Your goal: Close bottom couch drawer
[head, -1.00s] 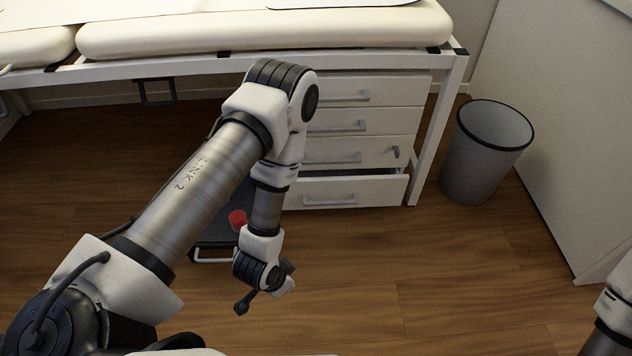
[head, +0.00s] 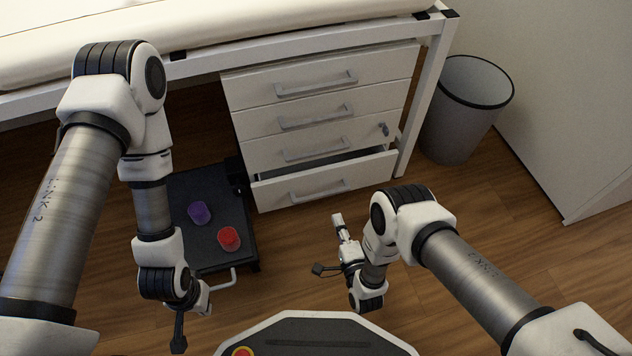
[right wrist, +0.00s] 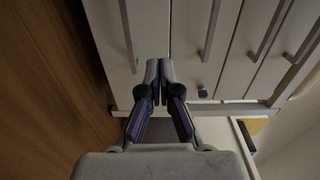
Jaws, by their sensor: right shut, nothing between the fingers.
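The white drawer unit (head: 235,95) stands under the couch (head: 180,30). Its bottom drawer (head: 325,180) is pulled out a little, with a dark gap above its front; the drawers above it look shut. My right gripper (head: 337,219) is shut and empty, in front of and below the bottom drawer, apart from it in the head view. In the right wrist view the gripper (right wrist: 154,68) points at the drawer fronts, seen turned sideways. My left arm comes down at the left; its gripper (head: 190,325) is partly hidden, and its fingers cannot be made out clearly.
A low black step or tray (head: 215,262) with a purple piece (head: 199,212) and a red piece (head: 229,238) is on the floor left of the drawers. A grey bin (head: 455,125) stands to the right. Wooden floor is clear in front of the drawers.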

